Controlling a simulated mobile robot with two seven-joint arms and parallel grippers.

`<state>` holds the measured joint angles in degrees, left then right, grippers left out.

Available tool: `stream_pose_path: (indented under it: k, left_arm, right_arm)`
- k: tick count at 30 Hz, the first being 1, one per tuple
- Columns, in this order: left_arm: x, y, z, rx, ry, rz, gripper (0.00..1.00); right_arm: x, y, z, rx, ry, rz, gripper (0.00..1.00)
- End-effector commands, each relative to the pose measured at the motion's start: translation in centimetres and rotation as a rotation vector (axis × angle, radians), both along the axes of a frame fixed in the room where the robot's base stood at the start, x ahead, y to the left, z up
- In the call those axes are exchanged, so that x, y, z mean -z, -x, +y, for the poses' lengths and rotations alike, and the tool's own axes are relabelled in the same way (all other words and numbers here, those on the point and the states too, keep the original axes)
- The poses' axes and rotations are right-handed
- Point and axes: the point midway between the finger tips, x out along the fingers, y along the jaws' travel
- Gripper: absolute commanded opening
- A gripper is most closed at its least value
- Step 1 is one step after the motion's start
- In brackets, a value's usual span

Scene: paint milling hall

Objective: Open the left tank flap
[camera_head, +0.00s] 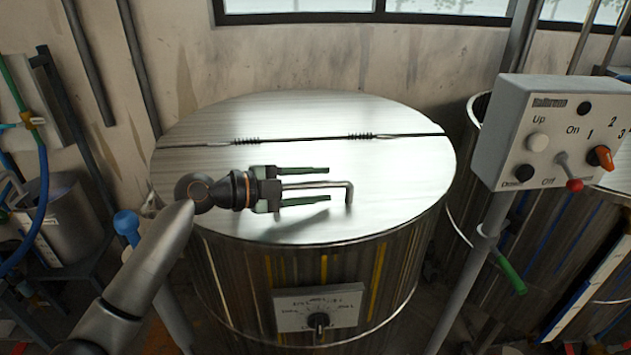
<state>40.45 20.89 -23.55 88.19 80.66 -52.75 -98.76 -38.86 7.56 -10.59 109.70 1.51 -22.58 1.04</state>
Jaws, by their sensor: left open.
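The left tank (345,260) is a round steel drum in the middle of the view. Its flap (390,190) is the front part of the lid and lies flat and closed, hinged along a line (300,139) across the lid. A bent metal handle (349,192) stands on the flap. My left gripper (304,186) is open above the flap, with its two green fingers on either side of the handle's bar in the picture. I cannot tell whether the fingers touch the handle. My right gripper is not in view.
A grey control box (550,130) with buttons and switches stands on a post at the right, in front of a second tank (565,235). A dial plate (318,310) is on the left tank's front. Pipes and a blue hose (42,200) are at the left.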

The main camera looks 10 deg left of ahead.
Motion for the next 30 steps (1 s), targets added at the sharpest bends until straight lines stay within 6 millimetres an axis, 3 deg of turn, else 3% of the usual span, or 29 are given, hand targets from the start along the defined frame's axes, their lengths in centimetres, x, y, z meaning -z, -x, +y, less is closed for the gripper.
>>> stream_pose_path:
  k: [6, 19, 30]
  left_arm:
    - [0.02, -0.01, 0.0, 0.0, 0.0, -0.001, 0.48]
    - [0.02, 0.0, 0.04, 0.0, 0.0, 0.0, 0.0]
    - [0.02, 0.0, 0.05, -0.001, -0.001, 0.0, 0.0]
  right_arm:
    - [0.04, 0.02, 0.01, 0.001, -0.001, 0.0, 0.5]
    - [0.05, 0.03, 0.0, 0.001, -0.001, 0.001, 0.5]
    - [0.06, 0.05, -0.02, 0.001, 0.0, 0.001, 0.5]
